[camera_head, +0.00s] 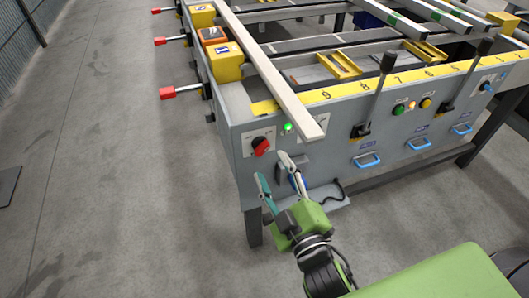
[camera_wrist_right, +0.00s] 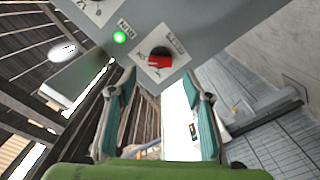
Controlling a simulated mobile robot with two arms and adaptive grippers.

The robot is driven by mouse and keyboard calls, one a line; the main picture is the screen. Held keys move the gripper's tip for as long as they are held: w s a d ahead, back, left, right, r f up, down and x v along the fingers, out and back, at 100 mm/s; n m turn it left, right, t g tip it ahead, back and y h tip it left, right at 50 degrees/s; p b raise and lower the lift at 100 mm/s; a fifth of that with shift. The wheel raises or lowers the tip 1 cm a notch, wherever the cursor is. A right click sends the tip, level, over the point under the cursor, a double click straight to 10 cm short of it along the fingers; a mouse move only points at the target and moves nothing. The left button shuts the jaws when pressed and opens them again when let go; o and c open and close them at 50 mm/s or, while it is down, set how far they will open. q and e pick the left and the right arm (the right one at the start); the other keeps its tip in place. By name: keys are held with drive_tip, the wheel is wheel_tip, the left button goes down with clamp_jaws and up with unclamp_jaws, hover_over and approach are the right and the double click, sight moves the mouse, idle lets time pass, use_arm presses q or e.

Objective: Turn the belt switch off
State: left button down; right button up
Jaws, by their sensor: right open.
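The belt switch (camera_head: 261,146) is a red rotary knob on a white label plate at the left end of the grey table's front panel. In the right wrist view the belt switch (camera_wrist_right: 157,60) sits ahead, between and just beyond the fingertips. A green RUN lamp (camera_head: 287,127) beside it is lit, and it also glows in the wrist view (camera_wrist_right: 120,38). My right gripper (camera_head: 275,168) is open and empty, just below and in front of the knob, apart from it. My left gripper is not in view.
A long pale board (camera_head: 270,75) lies on the table and juts past its front edge above the lamp. Two black levers (camera_head: 375,95) (camera_head: 467,75), a green button (camera_head: 398,110) and blue handles (camera_head: 367,160) are farther right. Open grey floor (camera_head: 120,180) lies to the left.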

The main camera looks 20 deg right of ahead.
sight(264, 151)
drive_tip(key=shift+w+a, duration=0.1)
drive_tip(key=shift+w, duration=2.95)
drive_tip(key=c, duration=1.1)
